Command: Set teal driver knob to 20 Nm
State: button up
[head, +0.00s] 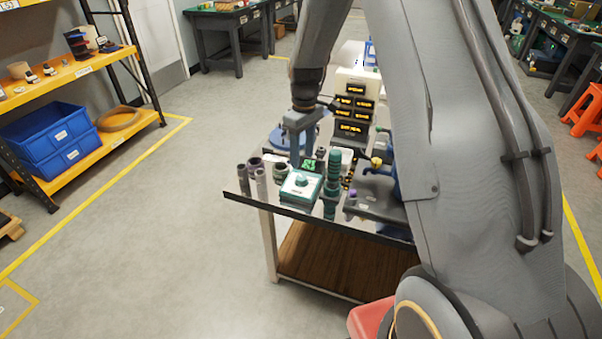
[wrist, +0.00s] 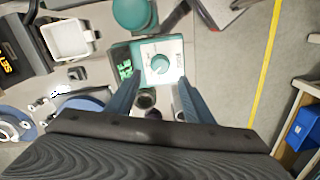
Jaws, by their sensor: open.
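The teal driver (head: 301,188) is a box with a white top and a round teal knob (head: 300,180). It sits near the front edge of the table. In the wrist view the driver (wrist: 175,49) shows its knob (wrist: 158,64) ahead of the fingers. My gripper (head: 302,150) is open and empty above and behind the driver in the head view. In the wrist view my gripper's fingertips (wrist: 158,82) lie on either side of the driver's lower part, apart from the knob. The knob's scale markings are too small to read.
A green-lit display (wrist: 124,65) stands beside the driver. A teal stepped cylinder (head: 331,190) stands close to its right, and grey tubes (head: 261,185) stand at its left. Black panels with yellow readouts (head: 352,112) are behind. The table's front edge (head: 310,217) is near.

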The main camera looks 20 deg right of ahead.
aim_at(301, 176)
jog(key=shift+a+f+p, duration=0.2)
jog(key=shift+f+p, duration=0.9)
jog(key=shift+f, duration=2.8)
jog(key=shift+c, duration=0.2)
jog(key=c, duration=1)
